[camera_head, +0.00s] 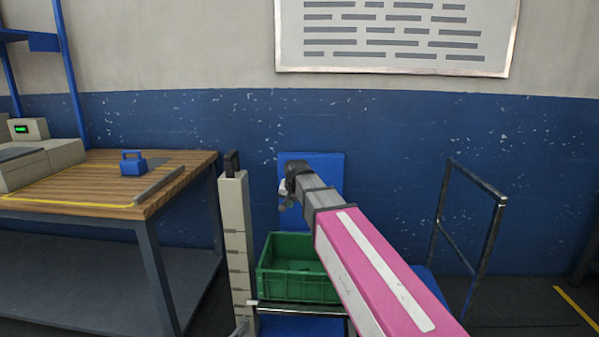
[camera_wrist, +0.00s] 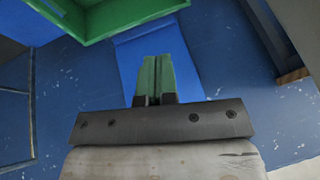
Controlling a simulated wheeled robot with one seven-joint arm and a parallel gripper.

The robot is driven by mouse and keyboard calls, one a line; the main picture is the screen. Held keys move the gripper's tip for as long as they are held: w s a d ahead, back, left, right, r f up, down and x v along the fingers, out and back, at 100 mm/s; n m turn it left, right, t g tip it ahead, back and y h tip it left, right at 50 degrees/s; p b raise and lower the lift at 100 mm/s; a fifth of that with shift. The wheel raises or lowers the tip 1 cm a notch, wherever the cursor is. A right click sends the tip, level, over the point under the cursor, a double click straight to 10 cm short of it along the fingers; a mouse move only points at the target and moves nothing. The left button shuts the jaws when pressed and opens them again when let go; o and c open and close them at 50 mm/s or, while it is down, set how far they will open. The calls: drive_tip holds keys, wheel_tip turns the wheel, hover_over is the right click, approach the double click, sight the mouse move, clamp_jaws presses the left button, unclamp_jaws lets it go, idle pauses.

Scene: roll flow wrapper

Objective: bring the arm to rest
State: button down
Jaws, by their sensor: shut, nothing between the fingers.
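My arm reaches from the lower right of the head view up and to the left, with a pink and white link and a grey forearm. My gripper (camera_head: 287,196) is at its far end, small and partly hidden, in front of a blue panel (camera_head: 326,172) against the wall. In the wrist view my gripper (camera_wrist: 157,78) shows two green fingers side by side, shut and empty. A green crate (camera_head: 283,268) stands below the gripper in the head view, partly covered by my arm. The crate's wall also shows at the upper left of the wrist view (camera_wrist: 100,18).
A wooden-topped workbench (camera_head: 185,163) stands at the left, with a blue block-shaped item (camera_head: 133,163) and a grey device (camera_head: 38,158) on it. A beige post (camera_head: 236,240) rises beside the crate. A metal handrail (camera_head: 497,225) stands at the right. Floor at the far right looks clear.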

drive_tip(key=s+d+f+n+g+h, duration=0.1)
drive_tip(key=s+d+f+g, duration=0.4)
drive_tip(key=s+d+f, duration=1.7)
wheel_tip(320, 180, down, 2)
drive_tip(key=shift+d+f+n+h, duration=0.25)
drive_tip(key=shift+d+n+h, duration=0.05)
